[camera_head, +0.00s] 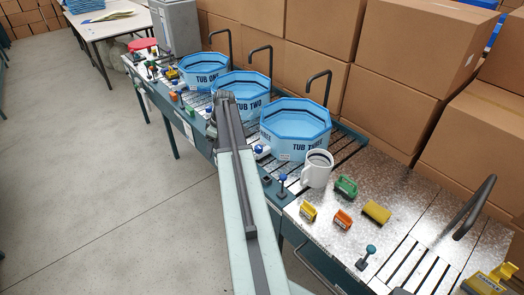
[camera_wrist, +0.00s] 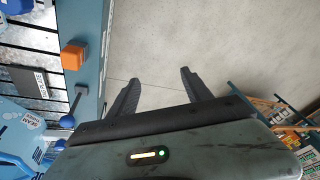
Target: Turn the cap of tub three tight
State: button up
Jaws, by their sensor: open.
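Tub three (camera_head: 297,122) is a light-blue octagonal tub on the bench, nearest of the three tubs. A small white-and-blue fitting (camera_head: 262,151) sits low on its front left; I cannot tell whether its cap is tight. In the wrist view, my gripper (camera_wrist: 158,88) is open and empty, with its fingers over bare floor. A blue tub wall (camera_wrist: 22,128) with a seam label is at lower left, beside a blue knob (camera_wrist: 68,122), apart from the fingers. In the head view my arm crosses the middle, and the gripper cannot be made out.
Tub two (camera_head: 241,97) and tub one (camera_head: 203,70) stand farther along the bench. A white mug (camera_head: 317,168), a blue-topped post (camera_head: 282,180) and several coloured blocks are near tub three. An orange block (camera_wrist: 73,55) is on the bench edge. Cardboard boxes (camera_head: 385,85) stack behind.

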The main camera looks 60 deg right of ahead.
jog(key=s+d+f, duration=0.1)
jog(key=s+d, duration=0.4)
jog(key=d, duration=0.6)
jog(key=n+t+b, duration=0.1)
jog(key=t+b, duration=0.1)
send_near(260, 147)
jog(key=shift+h, duration=0.3)
jog(key=b+x, duration=0.3)
jog(key=x, duration=0.1)
jog(key=b+x, duration=0.4)
jog(key=x, duration=0.1)
jog(key=shift+w+a, duration=0.2)
jog(key=shift+a, duration=0.05)
jog(key=shift+r, duration=0.1)
